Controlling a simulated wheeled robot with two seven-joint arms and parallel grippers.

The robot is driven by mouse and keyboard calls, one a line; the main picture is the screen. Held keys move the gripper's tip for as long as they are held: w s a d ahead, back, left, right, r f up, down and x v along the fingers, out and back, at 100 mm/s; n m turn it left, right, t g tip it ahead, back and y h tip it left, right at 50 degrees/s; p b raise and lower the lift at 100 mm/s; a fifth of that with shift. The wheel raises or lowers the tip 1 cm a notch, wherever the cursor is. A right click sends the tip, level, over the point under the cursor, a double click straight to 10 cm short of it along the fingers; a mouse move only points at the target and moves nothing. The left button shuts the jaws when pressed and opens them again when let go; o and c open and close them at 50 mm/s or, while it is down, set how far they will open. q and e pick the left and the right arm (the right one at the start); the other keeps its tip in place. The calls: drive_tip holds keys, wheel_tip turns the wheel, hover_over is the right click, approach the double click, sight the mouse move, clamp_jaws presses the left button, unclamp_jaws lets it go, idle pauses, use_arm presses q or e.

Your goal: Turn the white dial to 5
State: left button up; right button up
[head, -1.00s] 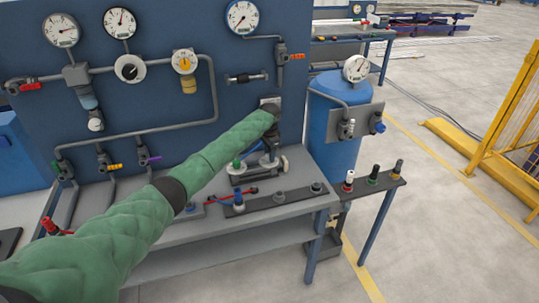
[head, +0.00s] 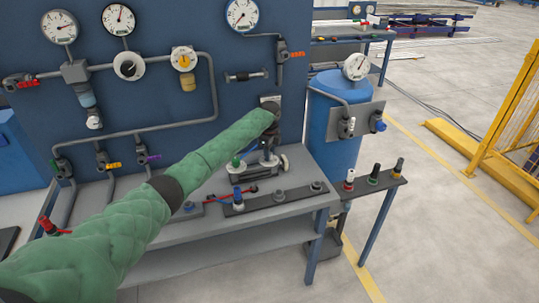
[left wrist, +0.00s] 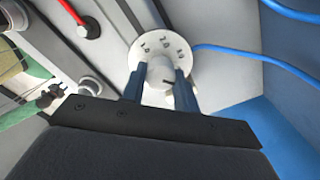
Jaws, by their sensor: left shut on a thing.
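The white dial (left wrist: 146,48) shows in the left wrist view as a round white plate with dark marks around a raised white knob (left wrist: 160,70). The marks are too small and blurred to read, so I cannot tell the setting. My left gripper (left wrist: 161,78) has its two blue fingers on either side of the knob and is shut on it. In the head view my left arm reaches over the workbench, and its dark wrist end hides most of the gripper and the dial. My right gripper is in neither view.
A blue panel (head: 225,110) with gauges (head: 242,14), pipes and valves stands behind the workbench (head: 310,200). A blue tank (head: 328,125) stands to the right.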

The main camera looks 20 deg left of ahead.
use_arm(q)
drive_tip(key=m, duration=0.2)
drive_tip(key=shift+w+a+r+m+b, duration=0.1)
drive_tip(key=shift+r+m+b, duration=0.05)
drive_tip(key=shift+m+b, duration=0.2)
drive_tip(key=m, duration=0.2)
drive_tip(key=shift+m+b, duration=0.35)
drive_tip(key=shift+m, duration=0.4)
drive_tip(key=shift+m+b, duration=0.4)
drive_tip(key=shift+m, duration=0.7)
drive_tip(key=shift+r+m, duration=0.1)
drive_tip(key=shift+m, duration=0.8)
drive_tip(key=o, duration=0.9)
drive_tip(key=shift+o, duration=0.4)
drive_tip(key=shift+r+b, duration=0.1)
drive_tip(key=shift+b, duration=0.3)
drive_tip(key=shift+r, duration=0.35)
wheel_tip(320, 180, up, 6)
drive_tip(key=shift+f+b, duration=0.15)
drive_tip(key=shift+b, duration=0.95)
drive_tip(key=shift+r, duration=0.5)
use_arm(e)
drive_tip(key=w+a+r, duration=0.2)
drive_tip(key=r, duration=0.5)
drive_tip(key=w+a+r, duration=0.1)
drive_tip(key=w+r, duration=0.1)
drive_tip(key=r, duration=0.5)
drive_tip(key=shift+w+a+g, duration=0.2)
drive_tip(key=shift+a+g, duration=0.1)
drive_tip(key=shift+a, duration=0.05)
